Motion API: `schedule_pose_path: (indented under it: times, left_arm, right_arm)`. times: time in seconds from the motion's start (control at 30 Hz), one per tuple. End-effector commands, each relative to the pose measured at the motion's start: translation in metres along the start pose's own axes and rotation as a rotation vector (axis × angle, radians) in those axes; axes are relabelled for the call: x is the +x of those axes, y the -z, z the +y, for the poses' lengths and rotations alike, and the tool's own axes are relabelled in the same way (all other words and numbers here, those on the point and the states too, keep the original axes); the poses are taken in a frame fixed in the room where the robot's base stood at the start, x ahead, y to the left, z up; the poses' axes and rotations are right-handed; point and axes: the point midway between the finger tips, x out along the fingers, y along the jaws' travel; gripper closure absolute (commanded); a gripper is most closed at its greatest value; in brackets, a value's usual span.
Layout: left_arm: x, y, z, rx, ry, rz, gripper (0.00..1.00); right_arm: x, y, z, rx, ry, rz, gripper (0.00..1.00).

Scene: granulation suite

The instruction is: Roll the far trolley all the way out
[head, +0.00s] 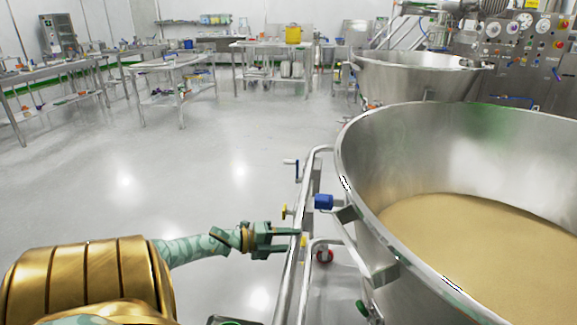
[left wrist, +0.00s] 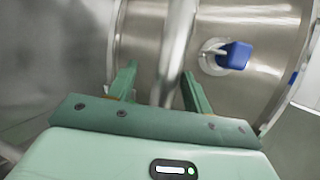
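Two steel bowl trolleys stand on the right in the head view. The far trolley (head: 400,78) is a wide, shallow-looking bowl at the back, partly hidden by the near trolley (head: 352,150), whose large bowl holds tan powder (head: 470,225). A tubular steel push rail (head: 306,190) runs along the near trolley's left side. My left gripper (head: 300,238) is at this rail, fingers apart. In the left wrist view a steel bar (left wrist: 176,50) passes between the open fingers, with a gap at the left finger; contact at the right finger is unclear. My right gripper is not visible.
A control panel (head: 530,55) stands behind at right. Steel tables (head: 165,68) line the left and back. The grey floor (head: 190,150) between is clear.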

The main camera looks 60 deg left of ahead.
Motion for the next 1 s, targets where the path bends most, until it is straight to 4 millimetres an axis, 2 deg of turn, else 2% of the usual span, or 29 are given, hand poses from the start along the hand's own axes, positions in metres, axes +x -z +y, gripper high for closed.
schedule_pose_path:
  times: [0.17,0.27,0.37,0.53,0.7,0.83,1.0]
  left_arm:
    - [-0.003,-0.001,-0.003,0.0,0.004,-0.001,0.5]
    - [-0.015,-0.001,-0.004,0.0,0.004,-0.002,0.5]
    - [-0.037,-0.001,-0.006,0.0,0.004,-0.002,0.5]
    - [-0.085,-0.001,-0.006,-0.001,0.003,-0.001,0.5]
    - [-0.127,-0.001,-0.003,0.0,0.001,-0.001,0.5]
    - [-0.148,0.0,-0.002,0.0,0.001,0.0,0.5]
    - [-0.161,0.0,-0.001,0.001,0.001,0.001,0.5]
  right_arm:
    - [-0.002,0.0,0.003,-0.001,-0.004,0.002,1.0]
    - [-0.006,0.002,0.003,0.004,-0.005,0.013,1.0]
    - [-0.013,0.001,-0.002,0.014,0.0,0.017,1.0]
    - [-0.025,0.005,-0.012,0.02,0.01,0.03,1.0]
    - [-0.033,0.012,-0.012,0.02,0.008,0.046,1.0]
    - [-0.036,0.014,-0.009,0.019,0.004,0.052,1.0]
    - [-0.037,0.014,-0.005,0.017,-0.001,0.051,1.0]
